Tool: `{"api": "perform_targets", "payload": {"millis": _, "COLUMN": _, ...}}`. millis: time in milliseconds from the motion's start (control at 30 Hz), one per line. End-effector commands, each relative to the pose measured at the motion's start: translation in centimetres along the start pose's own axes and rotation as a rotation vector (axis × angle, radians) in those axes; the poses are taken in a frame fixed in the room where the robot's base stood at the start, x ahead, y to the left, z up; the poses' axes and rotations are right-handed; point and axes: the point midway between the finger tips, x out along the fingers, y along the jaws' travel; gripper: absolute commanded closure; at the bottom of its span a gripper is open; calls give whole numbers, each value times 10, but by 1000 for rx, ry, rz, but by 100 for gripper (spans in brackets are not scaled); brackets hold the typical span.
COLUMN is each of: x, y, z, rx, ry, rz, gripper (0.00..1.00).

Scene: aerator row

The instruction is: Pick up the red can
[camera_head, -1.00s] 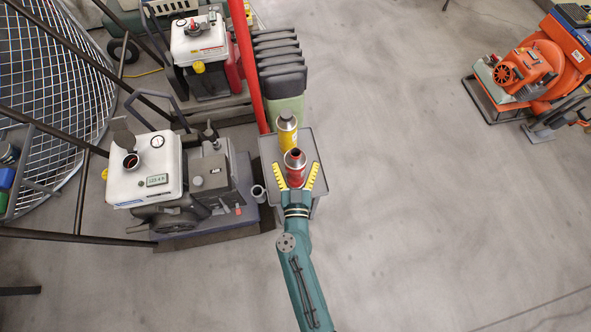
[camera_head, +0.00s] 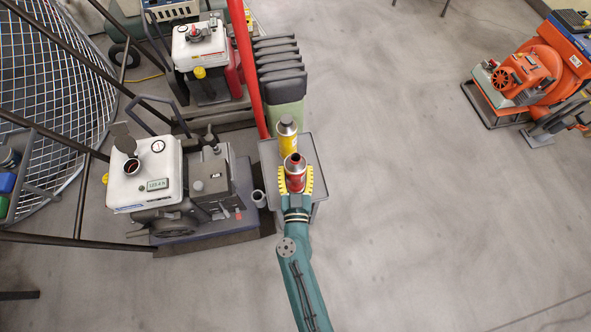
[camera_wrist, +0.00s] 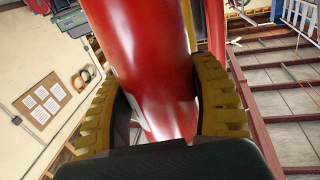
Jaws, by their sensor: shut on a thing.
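The red can (camera_head: 295,178) stands upright on a small grey stand (camera_head: 268,152), with its open-looking dark top facing up. In the wrist view the red can (camera_wrist: 152,60) fills the middle, between two yellow toothed fingers. My gripper (camera_head: 296,182) is shut on the red can, with a yellow finger on each side of it. It also shows in the wrist view (camera_wrist: 160,105). A yellow can (camera_head: 287,140) with a grey top stands just behind the red can on the same stand. The can's base is hidden by my gripper.
A white-topped engine unit (camera_head: 150,178) stands close to the left of the stand. A small grey cup (camera_head: 259,198) is between them. Open floor (camera_head: 420,180) lies to the right.

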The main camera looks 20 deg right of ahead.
Motion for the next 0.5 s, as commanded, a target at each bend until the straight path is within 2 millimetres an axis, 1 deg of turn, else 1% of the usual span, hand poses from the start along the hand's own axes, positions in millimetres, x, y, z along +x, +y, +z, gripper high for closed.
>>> {"api": "perform_targets", "payload": {"millis": 33, "x": 0, "y": 0, "z": -6, "rx": 0, "ry": 2, "rz": 0, "gripper": 79}}
{"api": "perform_targets", "payload": {"millis": 167, "x": 0, "y": 0, "z": -18, "rx": 0, "ry": 2, "rz": 0, "gripper": 79}}
{"api": "perform_targets", "payload": {"millis": 500, "x": 0, "y": 0, "z": -60, "rx": 0, "ry": 1, "rz": 0, "gripper": 79}}
